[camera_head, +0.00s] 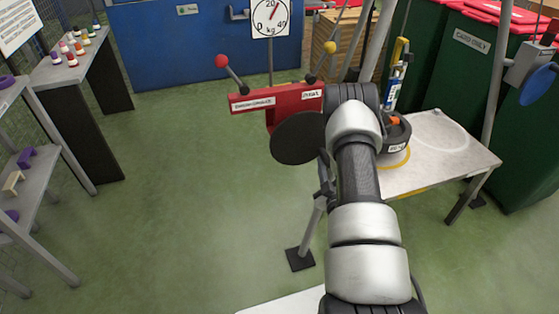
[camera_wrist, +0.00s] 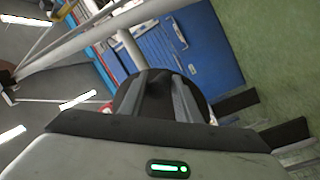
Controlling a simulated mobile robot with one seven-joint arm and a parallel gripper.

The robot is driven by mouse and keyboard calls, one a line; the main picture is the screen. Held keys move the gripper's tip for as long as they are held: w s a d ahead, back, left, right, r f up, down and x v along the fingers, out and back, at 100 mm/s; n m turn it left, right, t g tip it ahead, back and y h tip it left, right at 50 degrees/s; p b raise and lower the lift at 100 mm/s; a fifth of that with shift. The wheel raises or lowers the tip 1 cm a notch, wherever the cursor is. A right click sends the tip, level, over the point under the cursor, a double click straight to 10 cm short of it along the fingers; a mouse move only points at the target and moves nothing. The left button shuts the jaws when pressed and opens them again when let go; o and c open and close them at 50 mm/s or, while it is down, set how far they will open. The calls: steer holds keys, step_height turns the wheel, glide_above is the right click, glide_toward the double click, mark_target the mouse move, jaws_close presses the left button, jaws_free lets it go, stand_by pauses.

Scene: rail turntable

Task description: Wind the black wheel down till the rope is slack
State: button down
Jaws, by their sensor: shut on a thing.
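The black wheel (camera_head: 297,138) is a dark round disc at the front of a red winch housing (camera_head: 285,98), left of my wrist in the head view. In the wrist view the dark wheel (camera_wrist: 130,97) shows behind my gripper (camera_wrist: 165,92). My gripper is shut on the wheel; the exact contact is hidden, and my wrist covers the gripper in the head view. A dark round weight (camera_head: 397,140) is at the near left of the grey table (camera_head: 440,150), below a yellow hook (camera_head: 399,47). I cannot make out the rope or whether it is slack.
A dial (camera_head: 271,17) marked 0, 20 and 40 kg has its needle near 20. A red-knobbed lever (camera_head: 222,61) rises from the housing's left. Metal legs stand around the table. Shelves (camera_head: 30,165) line the left; green floor (camera_head: 170,170) between is clear.

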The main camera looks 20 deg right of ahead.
steer(key=shift+d+r+n, duration=0.6)
steer(key=shift+r+n, duration=0.15)
steer(key=shift+n, duration=0.05)
steer(key=shift+d+r+n+t, duration=0.25)
steer(key=shift+r+n, duration=0.2)
steer(key=shift+n, duration=0.25)
steer(key=shift+d+r+n+t, duration=0.15)
steer(key=shift+r+n+t, duration=0.2)
steer(key=shift+n, duration=0.35)
steer(key=c, duration=1.4)
jaws_free()
steer(key=shift+o, duration=0.2)
steer(key=shift+a, duration=0.1)
steer(key=shift+f, duration=0.1)
